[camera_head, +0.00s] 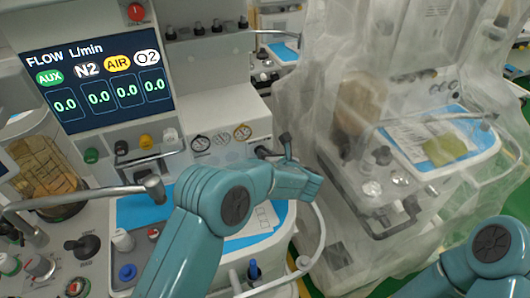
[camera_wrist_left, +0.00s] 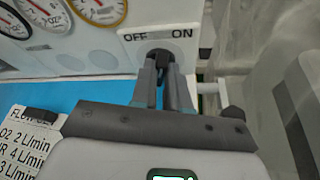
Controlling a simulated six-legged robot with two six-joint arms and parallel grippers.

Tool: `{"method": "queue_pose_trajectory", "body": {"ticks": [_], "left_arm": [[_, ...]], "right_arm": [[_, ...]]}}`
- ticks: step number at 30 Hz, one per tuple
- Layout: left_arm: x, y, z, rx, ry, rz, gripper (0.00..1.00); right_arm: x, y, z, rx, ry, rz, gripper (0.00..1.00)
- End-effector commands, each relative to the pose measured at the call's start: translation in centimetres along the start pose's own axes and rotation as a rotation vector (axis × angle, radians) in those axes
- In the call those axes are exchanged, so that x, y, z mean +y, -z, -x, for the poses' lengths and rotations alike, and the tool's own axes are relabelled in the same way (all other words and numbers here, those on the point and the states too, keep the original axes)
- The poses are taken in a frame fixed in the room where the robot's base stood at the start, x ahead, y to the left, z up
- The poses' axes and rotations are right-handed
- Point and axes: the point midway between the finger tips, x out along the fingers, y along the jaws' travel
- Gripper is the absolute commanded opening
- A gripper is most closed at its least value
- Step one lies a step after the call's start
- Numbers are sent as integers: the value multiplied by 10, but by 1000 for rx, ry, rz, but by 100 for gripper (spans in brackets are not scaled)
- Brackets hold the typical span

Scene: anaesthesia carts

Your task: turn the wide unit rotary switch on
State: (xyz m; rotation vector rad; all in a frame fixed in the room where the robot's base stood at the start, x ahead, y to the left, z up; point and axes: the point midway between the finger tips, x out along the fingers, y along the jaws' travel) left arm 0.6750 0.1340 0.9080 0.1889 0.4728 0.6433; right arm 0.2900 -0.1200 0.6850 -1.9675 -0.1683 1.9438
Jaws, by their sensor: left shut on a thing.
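The rotary switch (camera_wrist_left: 160,54) is a dark knob on a pale panel, below the printed words OFF on the left and ON on the right, in the left wrist view. My left gripper (camera_wrist_left: 162,68) is shut on this knob, with one finger on each side. The fingers hide much of the knob, so I cannot tell which word it points to. In the head view my left gripper (camera_head: 268,153) reaches the front of the wide unit (camera_head: 213,102), near its right edge, and the knob is not clear there. My right gripper is out of view.
Round gauges (camera_head: 221,138) sit left of the switch. The flow display (camera_head: 97,77) reads 0.0 in each column. A metal rail (camera_head: 85,195) and knobs stand at the left. A second cart under clear plastic (camera_head: 330,110) stands close on the right.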

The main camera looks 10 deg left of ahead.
Motion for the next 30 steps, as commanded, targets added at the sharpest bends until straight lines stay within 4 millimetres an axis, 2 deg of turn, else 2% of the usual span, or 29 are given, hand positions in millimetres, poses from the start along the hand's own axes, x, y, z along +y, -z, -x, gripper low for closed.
{"method": "queue_pose_trajectory", "body": {"ticks": [13, 30], "left_arm": [[-4, -2, 0, -4, -98, -236, 0], [-5, -2, 0, -5, -118, -286, 0]], "right_arm": [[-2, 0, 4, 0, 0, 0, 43], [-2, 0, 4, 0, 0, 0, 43]]}}
